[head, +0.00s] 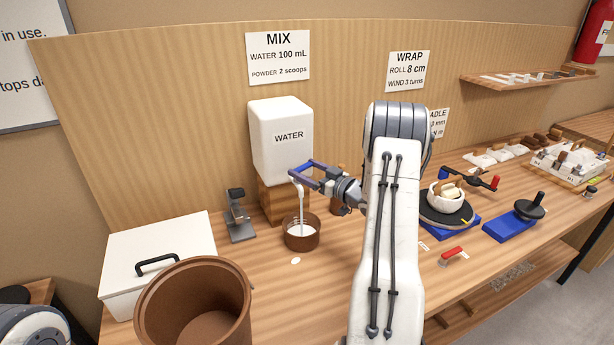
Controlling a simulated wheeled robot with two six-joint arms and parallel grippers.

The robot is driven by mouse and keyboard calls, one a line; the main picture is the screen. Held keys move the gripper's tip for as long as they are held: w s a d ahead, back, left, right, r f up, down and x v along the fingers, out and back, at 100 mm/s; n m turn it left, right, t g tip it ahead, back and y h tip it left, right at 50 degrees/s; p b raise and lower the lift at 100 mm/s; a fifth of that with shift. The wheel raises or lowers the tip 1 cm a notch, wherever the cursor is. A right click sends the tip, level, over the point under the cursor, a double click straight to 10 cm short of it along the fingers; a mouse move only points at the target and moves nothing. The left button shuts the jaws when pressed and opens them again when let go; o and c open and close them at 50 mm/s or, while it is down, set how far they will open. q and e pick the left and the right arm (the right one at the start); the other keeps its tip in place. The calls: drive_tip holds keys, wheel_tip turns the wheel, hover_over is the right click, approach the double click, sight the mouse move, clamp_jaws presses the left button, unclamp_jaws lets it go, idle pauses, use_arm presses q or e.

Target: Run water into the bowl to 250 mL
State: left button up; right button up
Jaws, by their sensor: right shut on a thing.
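The white water tank (281,140), labelled WATER, stands on a wooden block. A brown bowl (302,241) sits on the bench below its front. A pale stream (301,208) runs straight down from the tap area into the bowl, and whitish liquid shows inside. Marks and exact level in the bowl cannot be read. My right gripper (306,173), with blue fingers, is at the front of the tank above the bowl, shut on the tap, which its fingers mostly hide. My left gripper is out of view.
A large brown bucket (177,286) and a white lidded box (119,249) stand at the left. A grey stand (240,217) is left of the bowl. A blue-based turntable (460,225) with a white bowl is at the right. A sign (278,58) reads water 100 mL.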

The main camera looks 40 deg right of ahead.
drive_tip(key=shift+w+n+y, duration=0.1)
drive_tip(key=shift+n+y, duration=0.4)
drive_tip(key=shift+y, duration=0.3)
drive_tip(key=o, duration=1.1)
drive_tip(key=shift+c, duration=0.2)
drive_tip(key=b+v, duration=0.3)
drive_tip(key=v, duration=0.7)
drive_tip(key=shift+s+r+b, duration=0.2)
drive_tip(key=shift+s+b, duration=0.05)
drive_tip(key=shift+b, duration=0.15)
